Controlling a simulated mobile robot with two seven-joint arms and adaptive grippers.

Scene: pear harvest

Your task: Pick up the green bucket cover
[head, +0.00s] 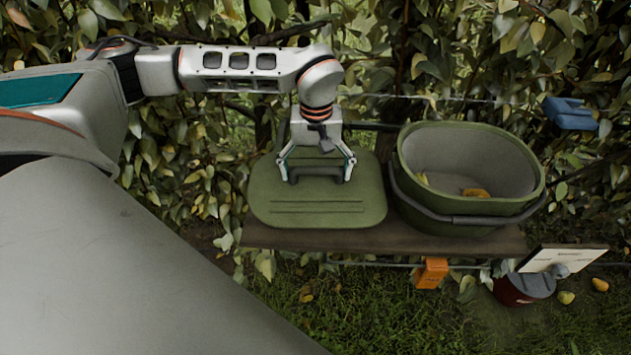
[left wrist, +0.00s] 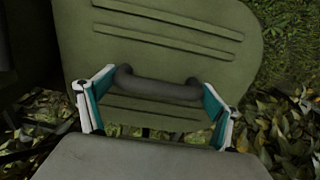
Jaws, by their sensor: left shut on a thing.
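The green bucket cover (head: 316,208) lies at the left end of a wooden shelf, left of the bucket. It has a dark grey handle, and ridges on its near part. My left gripper (head: 318,172) is above the cover with its fingers at the two ends of the handle, shut on it. In the left wrist view the cover (left wrist: 165,50) fills the middle, and the gripper's teal pads (left wrist: 156,97) stand at both ends of the handle (left wrist: 158,86). I cannot tell if the cover is lifted off the shelf. My right gripper is not in view.
The open green bucket (head: 468,217) stands on the shelf (head: 400,238), right of the cover, with a few yellowish things inside. Leafy branches are behind. A blue object (head: 571,114) hangs at right. An orange object (head: 432,273), a dark red container (head: 522,290) and fruit (head: 566,297) are below.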

